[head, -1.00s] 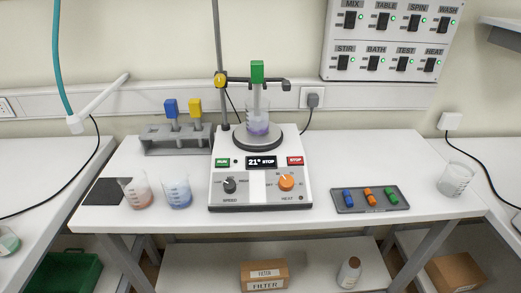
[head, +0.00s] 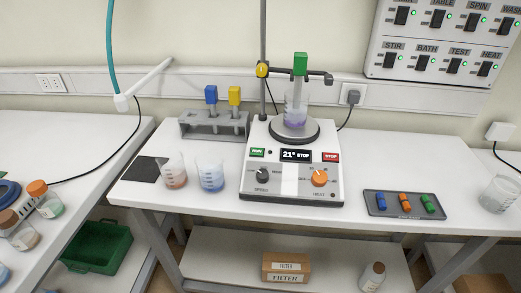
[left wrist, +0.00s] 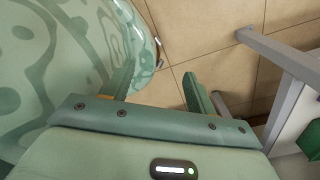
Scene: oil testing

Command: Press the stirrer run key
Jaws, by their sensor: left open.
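The stirrer (head: 291,185) is a white unit with a dark round plate, standing on the middle of the white table in the head view. Its green RUN key (head: 257,152) is at the upper left of its front panel, left of a display reading 21° STOP. A red STOP key (head: 331,157) is on the right. A beaker with purple liquid (head: 296,108) stands on the plate, with a green-topped probe (head: 300,64) above it. My left gripper (left wrist: 158,85) is open and empty over the floor in the left wrist view, away from the stirrer. My right gripper is not in view.
Two beakers (head: 210,175) and a dark mat (head: 146,169) lie left of the stirrer. A rack (head: 212,128) with blue and yellow probes stands behind them. A grey tray (head: 405,204) with small coloured pieces is on the right. A table leg (left wrist: 285,55) is near my left gripper.

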